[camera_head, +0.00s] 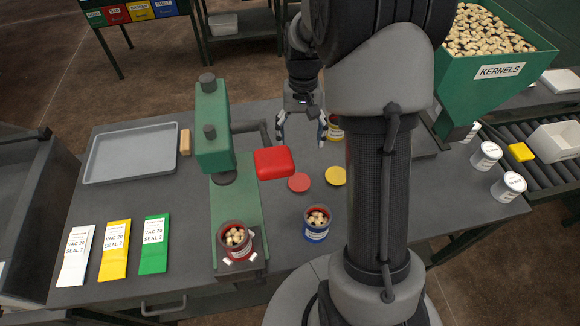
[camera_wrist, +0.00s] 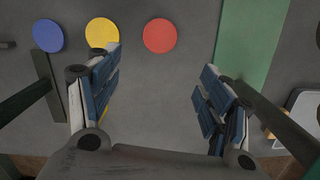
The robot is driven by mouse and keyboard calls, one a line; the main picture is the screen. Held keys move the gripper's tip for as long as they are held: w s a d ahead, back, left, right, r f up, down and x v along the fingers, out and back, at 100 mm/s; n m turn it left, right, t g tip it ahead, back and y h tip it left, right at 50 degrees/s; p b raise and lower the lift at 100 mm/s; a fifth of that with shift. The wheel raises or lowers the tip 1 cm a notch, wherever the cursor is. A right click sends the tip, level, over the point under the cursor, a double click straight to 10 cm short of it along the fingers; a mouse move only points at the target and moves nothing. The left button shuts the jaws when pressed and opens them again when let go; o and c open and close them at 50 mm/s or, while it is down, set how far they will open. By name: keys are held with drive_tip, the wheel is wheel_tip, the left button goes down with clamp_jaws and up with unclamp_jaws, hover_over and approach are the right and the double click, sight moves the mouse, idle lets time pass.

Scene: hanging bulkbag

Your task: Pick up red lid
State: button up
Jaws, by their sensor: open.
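The red lid (camera_head: 299,182) is a flat disc lying on the grey table, next to the yellow lid (camera_head: 335,176). My gripper (camera_head: 301,130) is above the table on the far side of the red lid, with its fingers apart and empty. In the wrist view the red lid (camera_wrist: 159,36) lies beyond the fingertips, roughly centred between the two fingers of my gripper (camera_wrist: 158,88). The yellow lid (camera_wrist: 102,34) and a blue lid (camera_wrist: 48,36) lie to its left. The blue lid does not show in the head view.
A green press (camera_head: 213,130) with a red block (camera_head: 273,162) stands left of the red lid. A red can (camera_head: 235,240) sits on the press base. A blue can (camera_head: 317,224) stands nearer the front edge. A grey tray (camera_head: 132,153) lies at the left.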

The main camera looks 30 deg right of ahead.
drive_tip(key=b, duration=0.3)
hover_over(299, 182)
drive_tip(key=f, duration=1)
drive_tip(key=shift+w+d+f, duration=0.2)
drive_tip(key=shift+d+f, duration=0.05)
drive_tip(key=shift+a+f+b, duration=0.15)
drive_tip(key=shift+f+b, duration=1.3)
drive_tip(key=shift+f, duration=1.8)
drive_tip(key=c, duration=0.6)
drive_tip(key=shift+r, duration=0.15)
drive_tip(key=shift+c, duration=0.2)
